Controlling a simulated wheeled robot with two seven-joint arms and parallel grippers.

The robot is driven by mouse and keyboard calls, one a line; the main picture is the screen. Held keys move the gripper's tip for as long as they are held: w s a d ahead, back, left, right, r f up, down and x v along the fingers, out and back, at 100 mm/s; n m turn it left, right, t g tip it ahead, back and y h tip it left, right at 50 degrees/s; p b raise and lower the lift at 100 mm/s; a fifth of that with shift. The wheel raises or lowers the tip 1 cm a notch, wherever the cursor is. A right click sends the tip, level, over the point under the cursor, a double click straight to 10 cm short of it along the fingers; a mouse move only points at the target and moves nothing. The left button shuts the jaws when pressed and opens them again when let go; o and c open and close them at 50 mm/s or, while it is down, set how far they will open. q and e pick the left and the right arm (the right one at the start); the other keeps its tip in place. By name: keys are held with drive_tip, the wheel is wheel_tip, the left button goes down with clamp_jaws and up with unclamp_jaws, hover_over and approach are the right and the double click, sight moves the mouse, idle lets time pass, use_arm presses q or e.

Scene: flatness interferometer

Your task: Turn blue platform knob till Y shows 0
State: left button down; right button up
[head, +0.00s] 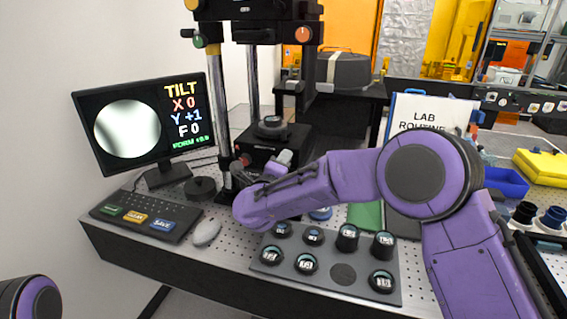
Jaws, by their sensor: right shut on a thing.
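The monitor (140,122) at the left reads TILT, X 0, Y +1, F 0, with a bright, plain round field beside the text. The black platform (272,140) stands at the foot of the interferometer column and bears a small round part. My right gripper (282,160) is at the front of the platform, shut on a knob there. My right wrist and gripper cover most of this knob, and its blue colour cannot be made out. My left gripper is out of view; only a piece of my left arm shows at the lower left.
A dark tray (343,274) with several labelled round pieces lies in front of my right forearm. A keypad (146,217) and a grey mouse (206,232) lie at the left. The LAB ROUTINE board (420,110) stands behind my right elbow. Blue and yellow items lie far right.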

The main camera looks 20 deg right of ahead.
idle(0.4)
drive_tip(key=o, duration=1)
drive_tip(key=shift+o, duration=0.2)
drive_tip(key=b+v, duration=0.3)
drive_tip(key=v, duration=0.7)
drive_tip(key=shift+s+a, duration=0.2)
idle(0.5)
